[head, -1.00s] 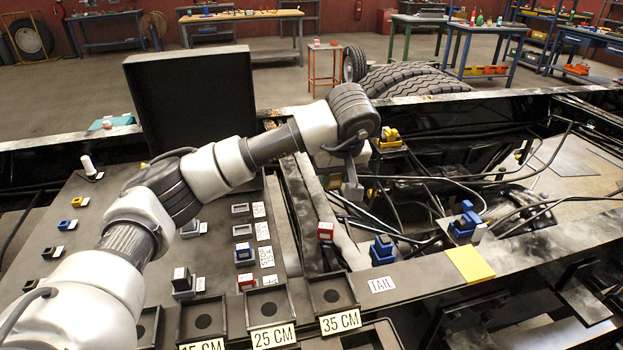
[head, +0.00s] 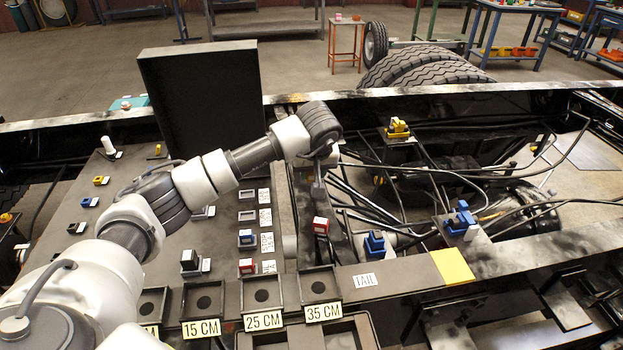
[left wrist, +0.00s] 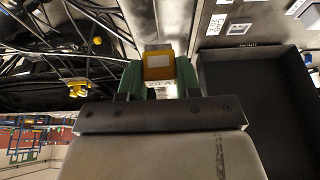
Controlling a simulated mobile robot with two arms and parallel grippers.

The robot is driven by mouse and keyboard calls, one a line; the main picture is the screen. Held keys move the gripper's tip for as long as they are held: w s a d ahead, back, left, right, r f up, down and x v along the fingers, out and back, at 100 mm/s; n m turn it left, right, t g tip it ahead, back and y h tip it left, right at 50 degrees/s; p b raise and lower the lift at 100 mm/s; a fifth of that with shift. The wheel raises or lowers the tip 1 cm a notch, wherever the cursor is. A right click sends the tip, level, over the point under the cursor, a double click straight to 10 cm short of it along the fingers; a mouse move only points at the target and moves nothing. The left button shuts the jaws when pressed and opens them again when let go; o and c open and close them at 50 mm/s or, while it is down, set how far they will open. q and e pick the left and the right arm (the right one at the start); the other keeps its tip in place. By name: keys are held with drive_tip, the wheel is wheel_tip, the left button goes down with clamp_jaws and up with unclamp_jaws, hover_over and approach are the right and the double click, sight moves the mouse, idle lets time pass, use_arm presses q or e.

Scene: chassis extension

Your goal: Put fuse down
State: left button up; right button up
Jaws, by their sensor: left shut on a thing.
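My left gripper (head: 318,188) hangs fingers down over the frame rail, just right of the dark panel (head: 130,220). In the left wrist view its green fingers (left wrist: 158,78) are shut on a fuse (left wrist: 158,62) with an orange-yellow face and a "20 A" label. In the head view this fuse cannot be made out clearly. The panel has a column of slots with white labels, such as an empty-looking slot (head: 247,215). A blue fuse (head: 247,238) and a red fuse (head: 246,266) sit lower in that column. My right gripper is not in view.
A red-and-white block (head: 320,226) and a blue connector (head: 375,243) stand right of the panel. Black cables (head: 450,180) crowd the right side. A tall black box lid (head: 205,95) rises behind the panel. Labelled bins (head: 262,293) line the front.

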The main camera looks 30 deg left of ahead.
sight(311, 182)
use_arm(q)
wheel_tip(311, 182, down, 3)
drive_tip(key=shift+a+f+p, duration=0.1)
drive_tip(key=shift+a+p, duration=0.05)
drive_tip(key=shift+p, duration=0.4)
drive_tip(key=shift+f, duration=0.5)
drive_tip(key=shift+f, duration=0.1)
drive_tip(key=o, duration=0.5)
drive_tip(key=shift+f, duration=0.1)
drive_tip(key=shift+c, duration=0.2)
drive_tip(key=o, duration=0.4)
drive_tip(key=shift+o, duration=0.2)
